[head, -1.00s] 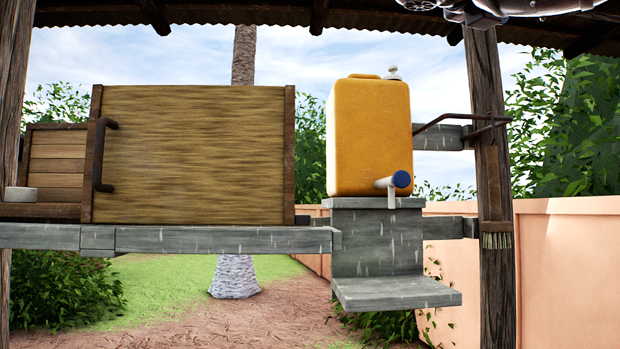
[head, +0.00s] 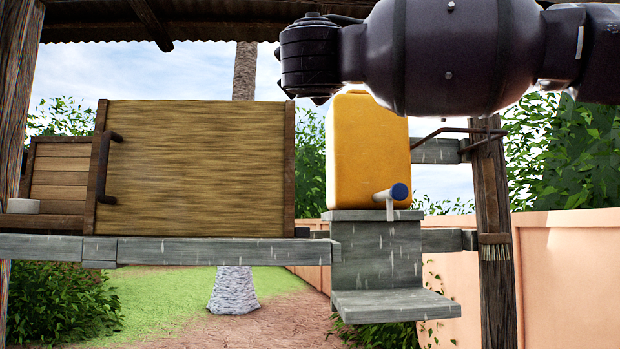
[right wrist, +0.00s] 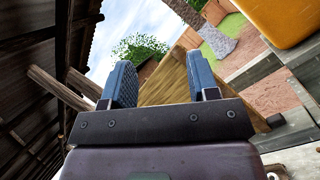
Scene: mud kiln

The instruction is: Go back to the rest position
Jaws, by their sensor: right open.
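My right arm crosses the top right of the head view, in front of the upper part of the yellow water container; its fingertips do not show there. In the right wrist view my right gripper (right wrist: 163,82) is open, its two blue-grey fingers apart with nothing between them. Beyond the fingers in that view are part of the wooden cabinet (right wrist: 165,88) and some greenery. My left gripper is in neither view.
The yellow water container (head: 365,155) with its blue-ended tap (head: 398,191) stands on a grey stepped stand (head: 385,305). The wooden cabinet (head: 200,168) with a dark handle sits on a grey plank shelf (head: 220,251). A wooden post (head: 492,220) stands at right.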

